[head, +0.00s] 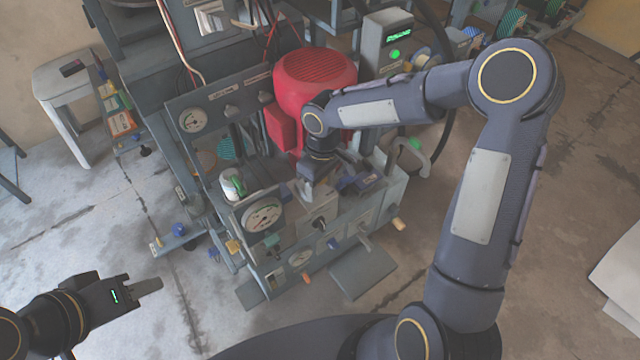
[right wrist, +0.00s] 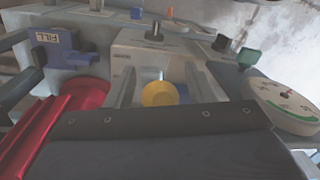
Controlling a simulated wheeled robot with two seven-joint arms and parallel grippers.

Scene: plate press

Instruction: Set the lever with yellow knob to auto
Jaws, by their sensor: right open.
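A round yellow knob (right wrist: 158,93) shows in the right wrist view, low in the middle, in front of a light grey block (right wrist: 150,48). My right gripper (right wrist: 160,88) is open, with one grey finger on each side of the knob; contact with them cannot be told. In the head view my right gripper (head: 312,186) is over the top of the press bench, and I cannot make out this knob there. The lever's shaft and its auto marking are not readable. My left gripper (head: 150,286) is at the lower left, away from the machine; its jaw gap is unclear.
A blue valve marked FILL (right wrist: 65,50) and a red part (right wrist: 75,105) are left of the knob in the wrist view. A dial gauge (right wrist: 290,105) and a green knob (right wrist: 248,58) are right. The red motor (head: 315,85) stands behind my right gripper.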

